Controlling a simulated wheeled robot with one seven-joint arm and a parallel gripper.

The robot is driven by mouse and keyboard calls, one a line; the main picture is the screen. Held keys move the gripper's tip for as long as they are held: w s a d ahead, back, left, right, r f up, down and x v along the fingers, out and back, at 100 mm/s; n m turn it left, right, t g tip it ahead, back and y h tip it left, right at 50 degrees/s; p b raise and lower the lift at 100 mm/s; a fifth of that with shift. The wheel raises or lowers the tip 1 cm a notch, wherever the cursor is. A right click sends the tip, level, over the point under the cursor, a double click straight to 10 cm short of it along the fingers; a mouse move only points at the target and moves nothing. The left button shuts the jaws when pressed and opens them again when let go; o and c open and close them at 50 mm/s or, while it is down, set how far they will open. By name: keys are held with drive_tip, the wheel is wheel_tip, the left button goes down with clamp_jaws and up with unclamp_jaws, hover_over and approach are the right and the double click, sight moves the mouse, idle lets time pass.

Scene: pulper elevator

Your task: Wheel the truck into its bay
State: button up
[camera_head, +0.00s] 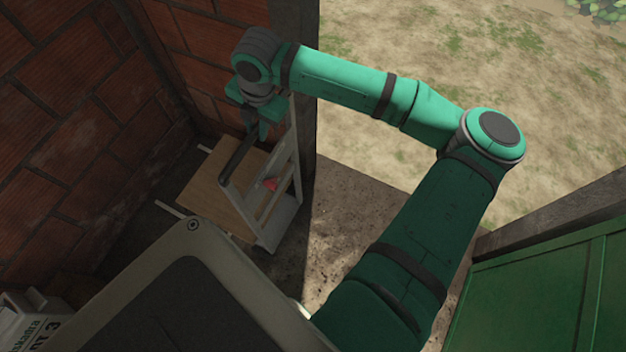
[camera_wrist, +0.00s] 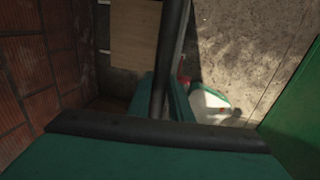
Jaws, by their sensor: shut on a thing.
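The truck (camera_head: 285,190) stands on the floor by the brick corner. It has a grey upright frame, a dark handle bar (camera_head: 238,158) along its top and what looks like a wooden deck (camera_head: 222,185) on its left. My gripper (camera_head: 262,130) is shut on the handle bar near its far end. In the wrist view the bar (camera_wrist: 172,45) runs down between my fingers (camera_wrist: 160,105), with the deck (camera_wrist: 135,35) to its left. Two white floor strips, a far one (camera_head: 205,149) and a near one (camera_head: 168,208), show left of the deck and may mark the bay. The wheels are not clear.
Brick walls (camera_head: 60,110) close the left and back. A dark post (camera_head: 293,60) stands just right of the truck, beside an opening onto bare ground (camera_head: 400,130). A green panel (camera_head: 550,290) is at lower right. A white printed package (camera_head: 28,325) lies at lower left.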

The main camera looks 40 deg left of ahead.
drive_tip(key=s+a, duration=0.2)
drive_tip(key=a, duration=0.6)
drive_tip(key=shift+s+a, duration=0.15)
drive_tip(key=shift+s, duration=0.2)
drive_tip(key=shift+w, duration=0.1)
drive_tip(key=s+a, duration=0.3)
drive_tip(key=a, duration=0.8)
drive_tip(key=shift+s+a, duration=0.3)
